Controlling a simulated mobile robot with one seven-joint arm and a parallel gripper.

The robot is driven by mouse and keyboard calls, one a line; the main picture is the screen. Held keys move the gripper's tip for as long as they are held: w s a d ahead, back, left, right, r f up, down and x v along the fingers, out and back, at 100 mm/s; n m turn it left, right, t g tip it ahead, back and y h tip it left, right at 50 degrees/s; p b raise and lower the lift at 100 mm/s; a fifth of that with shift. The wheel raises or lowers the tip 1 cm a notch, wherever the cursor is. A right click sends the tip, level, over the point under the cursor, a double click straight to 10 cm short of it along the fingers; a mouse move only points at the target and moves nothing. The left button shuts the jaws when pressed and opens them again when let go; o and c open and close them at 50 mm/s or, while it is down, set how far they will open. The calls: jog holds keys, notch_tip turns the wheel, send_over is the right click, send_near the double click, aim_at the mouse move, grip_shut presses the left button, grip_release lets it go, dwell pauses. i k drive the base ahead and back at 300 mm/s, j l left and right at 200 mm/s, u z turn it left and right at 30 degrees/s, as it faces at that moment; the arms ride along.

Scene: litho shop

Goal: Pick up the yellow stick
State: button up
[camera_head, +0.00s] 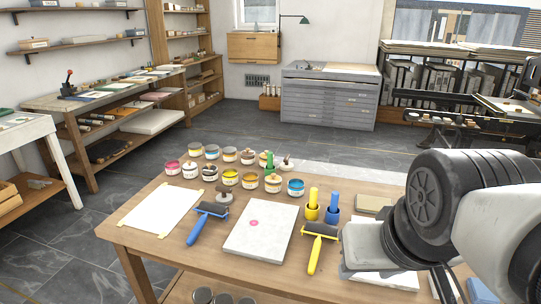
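A yellow stick (313,196) stands upright in a yellow round holder (312,212) on the wooden table. A roller with a yellow handle (315,256) lies nearer the front. My arm comes in from the right, clear of the yellow stick in the picture. Dark parts at the bottom right, below my arm, seem to belong to my gripper (447,284). They are cut off by the frame edge, and their opening cannot be made out. Nothing is seen touching the yellow stick.
Several open ink tins (250,181) stand behind and left of the sticks. A blue-handled roller (208,222), a pale slab (262,232) and a white sheet (160,209) lie on the table (130,239). My arm hides part of the table's right side.

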aim_at(313, 191)
jog(key=i+j+z, duration=0.35)
jog(key=j, duration=0.25)
jog(key=i+j+z, duration=0.15)
jog(key=j, duration=0.2)
